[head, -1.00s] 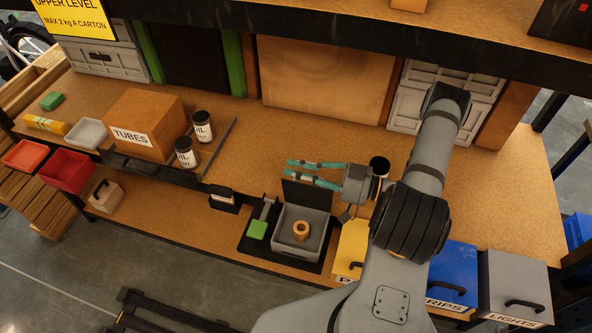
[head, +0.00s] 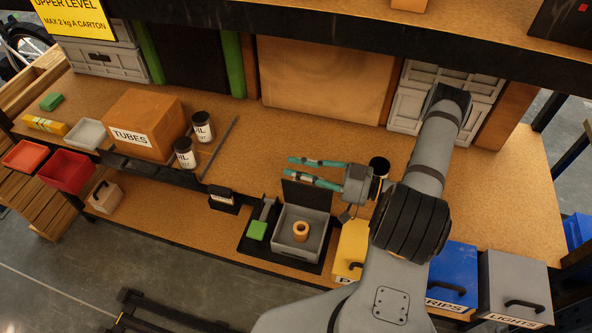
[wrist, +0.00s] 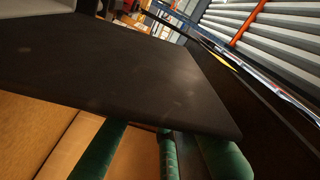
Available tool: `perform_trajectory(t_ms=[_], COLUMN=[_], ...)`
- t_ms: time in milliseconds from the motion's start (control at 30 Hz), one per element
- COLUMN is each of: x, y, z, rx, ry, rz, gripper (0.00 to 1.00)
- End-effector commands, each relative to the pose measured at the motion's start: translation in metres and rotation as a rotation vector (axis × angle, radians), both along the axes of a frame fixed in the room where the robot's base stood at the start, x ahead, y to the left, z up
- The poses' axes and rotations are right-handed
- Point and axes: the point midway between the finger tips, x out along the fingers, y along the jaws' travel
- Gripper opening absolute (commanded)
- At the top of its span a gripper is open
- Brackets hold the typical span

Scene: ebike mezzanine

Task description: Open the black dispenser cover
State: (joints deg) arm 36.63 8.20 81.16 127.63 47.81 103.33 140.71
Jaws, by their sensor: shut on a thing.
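The black dispenser cover (head: 307,196) stands raised, roughly upright, at the back edge of the grey dispenser (head: 318,240). An orange-brown roll (head: 301,231) shows inside the open dispenser. My gripper (head: 290,167) lies sideways at the cover's upper edge, its green fingers pointing left. The exact contact is hidden.
A green block (head: 257,230) sits left of the dispenser. A yellow bin (head: 350,252), a blue bin (head: 450,270) and a grey bin (head: 515,280) stand to its right. A black cup (head: 379,166) is by my wrist.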

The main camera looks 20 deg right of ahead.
Motion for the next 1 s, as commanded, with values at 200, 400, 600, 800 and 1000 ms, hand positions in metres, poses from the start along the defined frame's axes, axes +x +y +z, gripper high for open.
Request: perform_trajectory(t_ms=[200,400,600,800,1000], x=[0.001,0.001,-0.002,-0.01,-0.018], y=[-0.002,-0.001,-0.008,-0.021,-0.035], z=[-0.011,-0.01,-0.006,-0.006,-0.005], rx=[-0.028,-0.028,-0.011,-0.011,-0.011], ry=[-0.005,-0.005,-0.003,-0.002,-0.003], rz=[-0.002,0.0,-0.009,-0.012,-0.014], gripper=[0.15,0.15,0.15,0.15,0.15])
